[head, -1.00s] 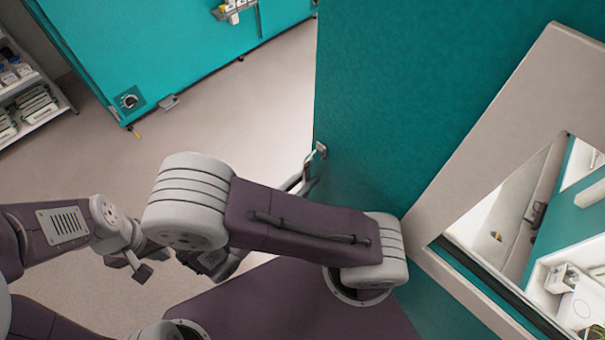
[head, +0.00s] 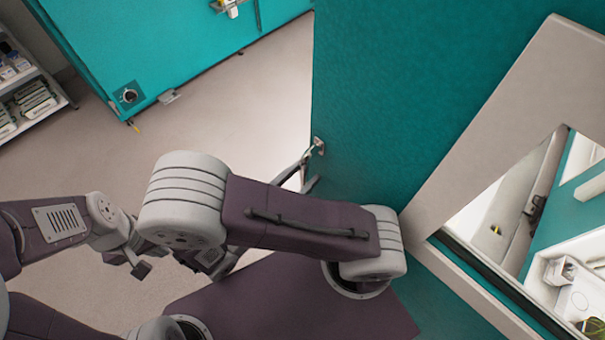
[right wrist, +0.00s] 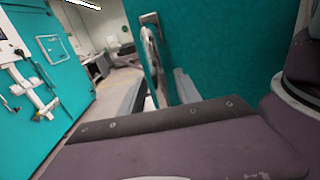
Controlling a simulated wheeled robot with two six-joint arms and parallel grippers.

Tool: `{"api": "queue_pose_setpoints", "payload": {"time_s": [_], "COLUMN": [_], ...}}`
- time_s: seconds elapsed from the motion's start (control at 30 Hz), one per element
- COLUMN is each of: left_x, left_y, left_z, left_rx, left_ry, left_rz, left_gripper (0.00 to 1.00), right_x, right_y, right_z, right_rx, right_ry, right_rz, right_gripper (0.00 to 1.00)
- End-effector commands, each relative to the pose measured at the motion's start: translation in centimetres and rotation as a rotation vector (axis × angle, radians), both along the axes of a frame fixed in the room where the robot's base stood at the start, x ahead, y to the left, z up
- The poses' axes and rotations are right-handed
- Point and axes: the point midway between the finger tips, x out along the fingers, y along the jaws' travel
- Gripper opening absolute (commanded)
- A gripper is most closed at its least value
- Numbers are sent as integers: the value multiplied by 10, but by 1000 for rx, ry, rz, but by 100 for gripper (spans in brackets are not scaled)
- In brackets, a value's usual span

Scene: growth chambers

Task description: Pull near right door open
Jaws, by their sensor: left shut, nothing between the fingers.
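The teal door panel (head: 410,90) stands upright beside my right arm, its free edge facing the open floor. Its metal handle (head: 318,146) is at this edge and shows as an upright looped bar (right wrist: 153,55) in the right wrist view. My right gripper (head: 305,172) is at the handle, partly hidden behind my forearm. In the right wrist view its fingers (right wrist: 158,92) are apart, with the handle's lower part between or just beyond them; I cannot tell whether they touch it. My left gripper (head: 141,270) is shut and empty, low at the left, away from the door.
A cream frame with a window (head: 535,215) is at the right. Another teal chamber (head: 170,50) stands across the floor, with a round knob (head: 129,96). A shelf rack (head: 30,95) is at the far left. The floor (head: 230,110) between is clear.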

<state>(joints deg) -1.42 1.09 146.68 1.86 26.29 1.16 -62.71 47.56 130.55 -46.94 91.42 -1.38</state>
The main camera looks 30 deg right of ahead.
Motion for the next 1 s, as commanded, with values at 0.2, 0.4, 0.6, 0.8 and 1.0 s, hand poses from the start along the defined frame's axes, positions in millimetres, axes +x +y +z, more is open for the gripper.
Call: {"api": "queue_pose_setpoints", "payload": {"time_s": [0.2,0.4,0.6,0.8,1.0], "left_x": [0,0,0,0,0], "left_y": [0,0,0,0,0], "left_z": [-16,-25,-25,-25,-25], "left_rx": [0,0,0,0,0], "left_ry": [0,0,0,0,0], "left_rz": [0,0,0,0,0], "left_gripper": [0,0,0,0,0], "right_x": [-14,-27,-30,-30,-30], "right_y": [42,75,84,83,83], "right_z": [-5,-3,0,0,0], "right_rx": [5,2,-2,-1,-1], "right_ry": [-1,-2,0,1,0], "right_rz": [5,3,0,0,0], "right_gripper": [40,40,40,40,40]}}
